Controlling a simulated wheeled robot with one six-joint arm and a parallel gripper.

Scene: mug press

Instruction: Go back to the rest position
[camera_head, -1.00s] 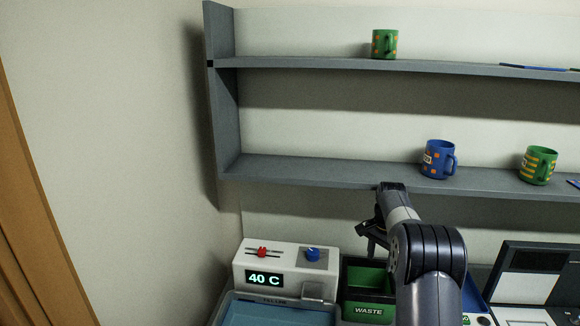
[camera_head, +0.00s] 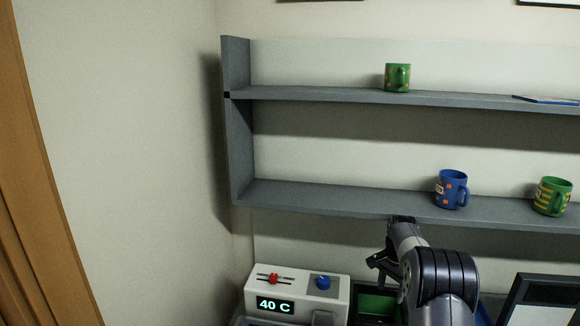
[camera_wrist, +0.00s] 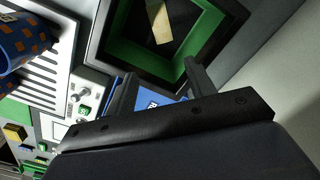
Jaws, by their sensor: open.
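My gripper (camera_head: 380,264) is in the lower part of the head view, in front of the wall below the lower shelf and near the green-lined bin (camera_head: 376,304). In the wrist view my gripper (camera_wrist: 160,72) has its two fingers apart with nothing held between them. Beyond the fingertips is a dark bin with a green lining (camera_wrist: 195,88), with a pale piece lying inside. A blue mug with orange squares (camera_wrist: 18,42) shows at the left of the wrist view, cut off by the edge, by a white slatted surface.
A grey shelf unit (camera_head: 320,198) holds a green mug (camera_head: 397,78) above, and a blue mug (camera_head: 451,189) and a green striped mug (camera_head: 551,196) below. A white box reading 40 C (camera_head: 297,291) stands left of the bin. A dark-framed panel (camera_head: 545,301) is at lower right.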

